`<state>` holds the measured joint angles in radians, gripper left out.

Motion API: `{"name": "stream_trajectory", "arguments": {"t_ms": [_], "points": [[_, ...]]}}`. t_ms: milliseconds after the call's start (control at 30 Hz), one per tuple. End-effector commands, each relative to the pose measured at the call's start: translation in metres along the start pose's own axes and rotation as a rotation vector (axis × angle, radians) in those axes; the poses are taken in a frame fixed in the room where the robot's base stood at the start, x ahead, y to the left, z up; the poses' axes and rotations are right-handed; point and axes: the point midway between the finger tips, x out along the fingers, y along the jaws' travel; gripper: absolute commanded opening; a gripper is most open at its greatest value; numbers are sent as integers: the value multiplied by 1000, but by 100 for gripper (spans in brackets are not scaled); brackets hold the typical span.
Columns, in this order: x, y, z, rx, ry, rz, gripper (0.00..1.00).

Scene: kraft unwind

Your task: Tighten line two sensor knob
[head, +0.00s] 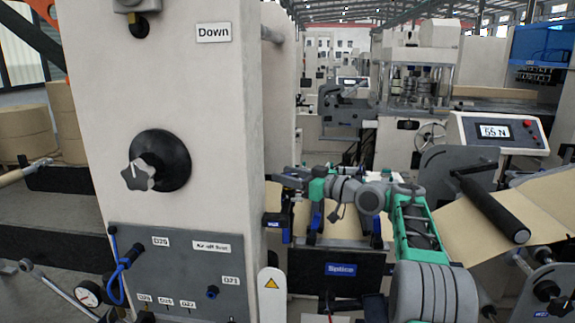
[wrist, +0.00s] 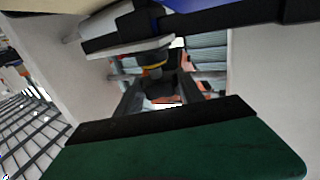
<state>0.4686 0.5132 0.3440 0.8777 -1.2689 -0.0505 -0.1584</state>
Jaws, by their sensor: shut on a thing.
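In the wrist view, a small dark knob (wrist: 152,72) with a yellow band sits below a blue-and-black bracket (wrist: 150,30). My gripper (wrist: 160,100) reaches up to it, with its dark fingers around the knob's lower end and closed on it. The contact itself is dark and partly hidden. In the head view, my green and grey arm reaches left from the lower right, and my gripper (head: 290,181) is at the white column's right edge, above a web of brown paper. The knob cannot be made out there.
The white column (head: 200,90) stands close on the left, with a grey star knob (head: 138,174) on a black disc and a grey port panel (head: 180,270). A black roller (head: 492,208) and a display reading 55 N (head: 495,131) are at right. Machine frames leave little room around my gripper.

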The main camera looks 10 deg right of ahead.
Motion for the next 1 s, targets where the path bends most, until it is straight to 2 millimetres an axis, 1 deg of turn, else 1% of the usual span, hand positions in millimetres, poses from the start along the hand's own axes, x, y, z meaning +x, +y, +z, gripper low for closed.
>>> {"name": "stream_trajectory", "arguments": {"t_ms": [33, 100, 400, 867, 900, 1000], "points": [[0, 2, -4, 7, -4, -22, 4], [0, 2, -4, 6, -4, -54, 4], [0, 0, 2, 7, -5, -136, 4], [0, 0, 5, 8, -6, -149, 4], [0, 0, 5, 8, -6, -149, 45], [0, 0, 5, 7, -5, -148, 54]]}}
